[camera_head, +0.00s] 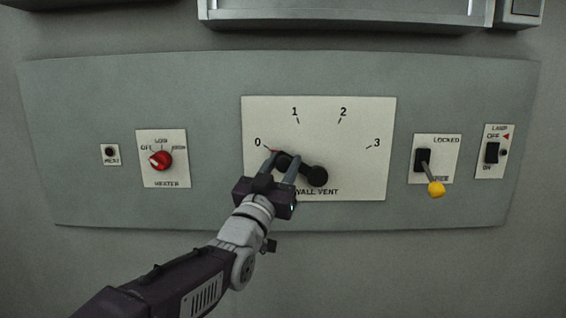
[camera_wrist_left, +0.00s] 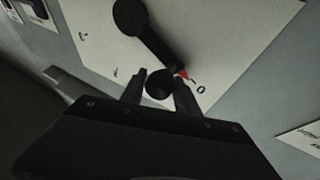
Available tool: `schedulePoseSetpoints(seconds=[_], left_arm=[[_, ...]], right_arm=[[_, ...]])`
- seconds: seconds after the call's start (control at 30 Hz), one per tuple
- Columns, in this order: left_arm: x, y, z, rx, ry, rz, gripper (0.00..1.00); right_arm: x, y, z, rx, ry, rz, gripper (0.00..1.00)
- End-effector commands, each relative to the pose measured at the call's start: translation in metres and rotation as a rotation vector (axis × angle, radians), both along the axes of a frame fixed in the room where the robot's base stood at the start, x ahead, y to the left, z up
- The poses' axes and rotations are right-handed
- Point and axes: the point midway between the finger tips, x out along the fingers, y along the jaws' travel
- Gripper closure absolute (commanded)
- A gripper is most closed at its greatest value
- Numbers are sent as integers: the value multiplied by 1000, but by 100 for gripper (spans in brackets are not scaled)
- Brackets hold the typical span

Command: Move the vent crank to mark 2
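The vent crank is a black arm with a round hub (camera_head: 316,176) on a white plate (camera_head: 350,130) marked 0 to 3. Its black knob end (camera_head: 284,160) lies up-left of the hub, close to mark 0, with a red pointer beside it. My left gripper (camera_head: 283,162) has its fingers on either side of this knob. In the left wrist view the knob (camera_wrist_left: 160,84) sits between the fingertips (camera_wrist_left: 160,79) with no clear gap, and the red pointer (camera_wrist_left: 181,73) shows beside the right finger. Mark 2 (camera_head: 342,112) is up-right of the hub. My right gripper is not in view.
A red heater dial (camera_head: 160,160) and a small black button (camera_head: 110,152) are to the left. A lever with a yellow knob (camera_head: 436,189) and a lamp switch (camera_head: 492,152) are to the right. The plate above the crank is clear.

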Motion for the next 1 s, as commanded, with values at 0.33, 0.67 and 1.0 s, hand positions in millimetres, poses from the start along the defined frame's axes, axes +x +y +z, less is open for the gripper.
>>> schedulePoseSetpoints(seconds=[0.33, 0.67, 1.0], left_arm=[[0, 0, 0, 0, 0, 0, 100], [0, 0, 0, -1, 0, 0, 100], [0, 0, 0, -1, 1, 0, 100]], right_arm=[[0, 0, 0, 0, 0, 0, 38], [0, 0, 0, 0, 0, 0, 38], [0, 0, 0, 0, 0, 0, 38]])
